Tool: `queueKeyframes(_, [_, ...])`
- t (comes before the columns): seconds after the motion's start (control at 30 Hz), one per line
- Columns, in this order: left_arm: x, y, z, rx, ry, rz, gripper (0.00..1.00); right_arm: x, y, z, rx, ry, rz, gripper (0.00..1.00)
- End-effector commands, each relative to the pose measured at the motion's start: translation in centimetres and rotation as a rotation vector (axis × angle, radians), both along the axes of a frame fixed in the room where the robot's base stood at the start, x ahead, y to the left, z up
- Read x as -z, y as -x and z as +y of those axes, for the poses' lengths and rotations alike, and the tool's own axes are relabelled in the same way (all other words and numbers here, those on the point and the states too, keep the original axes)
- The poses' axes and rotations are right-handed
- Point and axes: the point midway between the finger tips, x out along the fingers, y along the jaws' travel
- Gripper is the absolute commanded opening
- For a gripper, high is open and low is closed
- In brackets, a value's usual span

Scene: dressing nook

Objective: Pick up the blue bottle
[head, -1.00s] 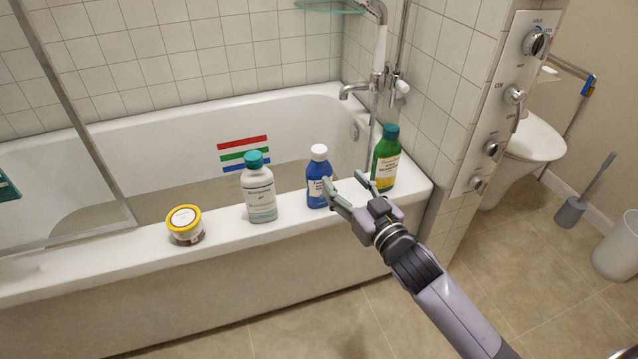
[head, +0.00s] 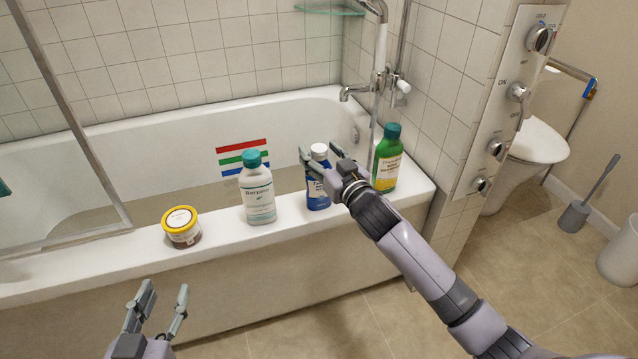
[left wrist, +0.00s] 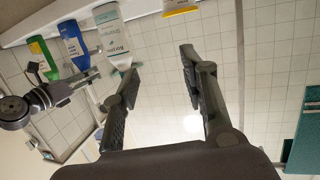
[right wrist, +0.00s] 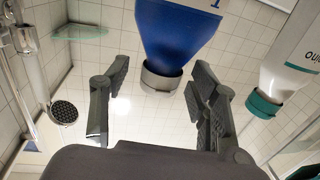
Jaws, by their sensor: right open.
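The blue bottle (head: 317,190) with a white cap stands upright on the bathtub rim, partly hidden by my right gripper. My right gripper (head: 320,150) is open at the bottle's cap, its fingers on either side in the head view. In the right wrist view, the blue bottle (right wrist: 178,35) shows upside down, its cap between the two open fingers and nearer the right one; I cannot tell whether they touch. My left gripper (head: 166,293) is open and empty, low at the left in front of the tub. The blue bottle also shows in the left wrist view (left wrist: 73,42).
A white bottle with a teal cap (head: 258,195) stands left of the blue bottle, and a green bottle (head: 387,165) close to its right. A yellow-lidded jar (head: 181,228) sits further left on the tub rim (head: 100,257). A tiled wall is at the right.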

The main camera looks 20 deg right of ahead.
Motion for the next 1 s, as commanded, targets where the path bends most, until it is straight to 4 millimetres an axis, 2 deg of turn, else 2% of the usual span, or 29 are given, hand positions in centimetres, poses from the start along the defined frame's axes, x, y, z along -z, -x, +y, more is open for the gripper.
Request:
queueKeyframes(0.13, [-1.04,-0.28,-0.26,0.004,0.015,-0.058,0.4,0.01,-0.89,0.21,-0.001,0.0,0.0,0.55])
queueKeyframes(0.37, [-1.24,-0.3,-0.28,0.004,0.016,-0.065,0.4,-0.01,-0.94,0.22,-0.001,-0.001,0.0,0.55])
queueKeyframes(1.0, [-1.19,-0.28,-0.26,0.004,0.016,-0.062,0.4,0.0,-0.92,0.21,-0.001,-0.001,0.0,0.13])
